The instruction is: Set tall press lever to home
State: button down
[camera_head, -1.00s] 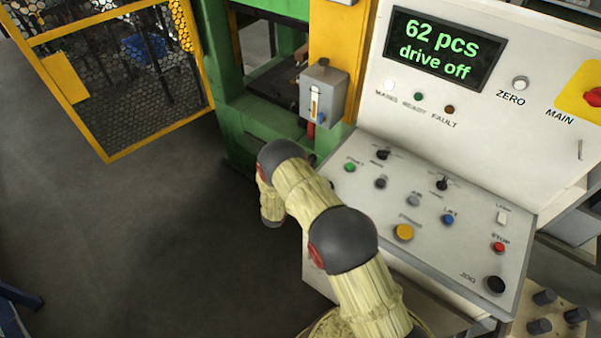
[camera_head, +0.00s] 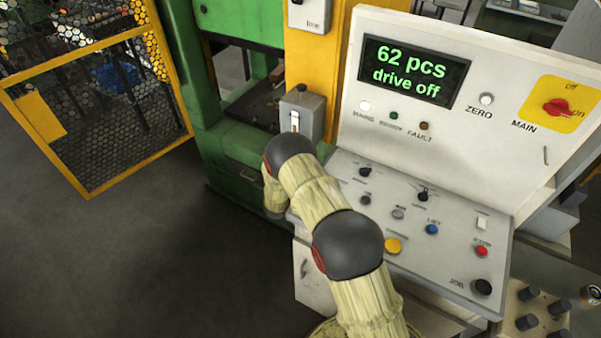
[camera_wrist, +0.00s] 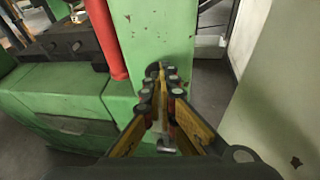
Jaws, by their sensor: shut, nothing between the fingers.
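A small grey lever box (camera_head: 302,113) is mounted on the yellow column of the green press in the head view. A pale slot shows on its face, and my arm hides its lower part. I cannot tell whether this is the tall press lever or what position it is in. In the wrist view my gripper (camera_wrist: 160,70) is shut and empty, its fingertips together in front of the green press frame (camera_wrist: 160,35). A red cylindrical part (camera_wrist: 105,38) stands just left of the fingers. My gripper is hidden in the head view.
The control console (camera_head: 395,215) with knobs and buttons lies right of my arm. Its screen (camera_head: 413,73) reads "62 pcs drive off". A yellow-framed mesh guard (camera_head: 95,110) stands at left. Another grey box (camera_head: 310,14) is higher on the column. Floor at lower left is clear.

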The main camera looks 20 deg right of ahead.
jog(key=shift+w+d+r, duration=0.2)
jog(key=shift+d+r, duration=0.15)
jog(key=shift+r, duration=0.1)
jog(key=f+v, duration=0.1)
jog(key=v, duration=1.1)
jog(key=shift+s+a, duration=0.2)
jog(key=shift+a, duration=0.1)
